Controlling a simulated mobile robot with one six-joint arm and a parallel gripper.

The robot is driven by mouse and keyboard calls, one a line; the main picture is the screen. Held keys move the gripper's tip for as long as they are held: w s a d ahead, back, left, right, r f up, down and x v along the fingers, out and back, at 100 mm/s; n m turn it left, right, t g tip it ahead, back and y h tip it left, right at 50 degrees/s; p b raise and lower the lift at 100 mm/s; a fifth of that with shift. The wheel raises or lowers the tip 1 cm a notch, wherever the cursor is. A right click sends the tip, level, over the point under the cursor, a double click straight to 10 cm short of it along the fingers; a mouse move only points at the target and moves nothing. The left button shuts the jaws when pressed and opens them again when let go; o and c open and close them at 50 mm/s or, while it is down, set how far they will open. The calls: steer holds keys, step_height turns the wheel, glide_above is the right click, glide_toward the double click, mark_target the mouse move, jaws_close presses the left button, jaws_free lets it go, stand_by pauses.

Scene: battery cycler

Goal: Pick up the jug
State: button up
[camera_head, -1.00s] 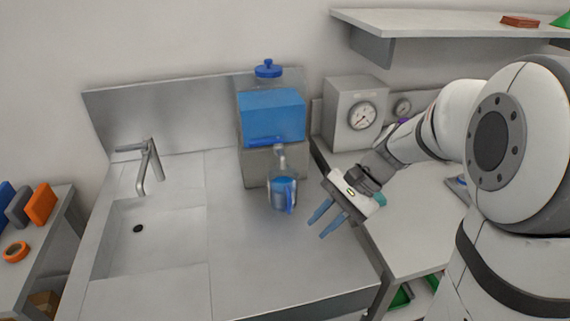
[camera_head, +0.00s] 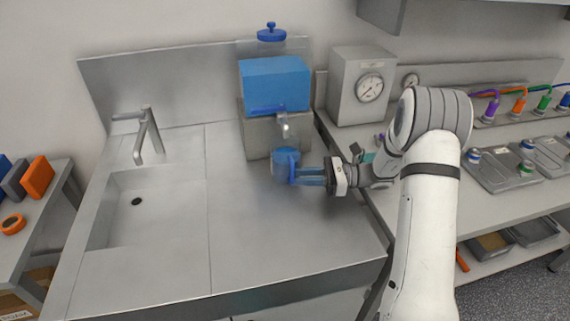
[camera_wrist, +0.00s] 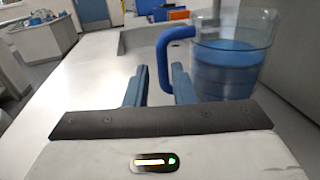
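The jug (camera_head: 279,165) is clear with blue liquid and a blue handle. It stands upright on the steel counter under the spout of the blue-tanked dispenser (camera_head: 273,86). My gripper (camera_head: 299,175) points left at the jug's handle side, its blue fingers level with the handle. In the wrist view the jug (camera_wrist: 226,75) is at the right, with its handle (camera_wrist: 163,60) just ahead of the fingertips (camera_wrist: 157,78). The fingers are apart with a gap between them. The handle's lower end is partly hidden by the right finger.
A sink (camera_head: 150,205) with a tap (camera_head: 148,135) lies to the left. A grey box with a gauge (camera_head: 362,85) stands right of the dispenser. The counter in front of the jug is clear. Trays (camera_head: 505,170) lie on the bench at right.

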mark_target(288, 164)
steer(key=a+p, duration=0.1)
steer(key=a, duration=0.4)
steer(key=shift+a, duration=0.15)
steer(key=shift+c, duration=0.2)
jaws_close()
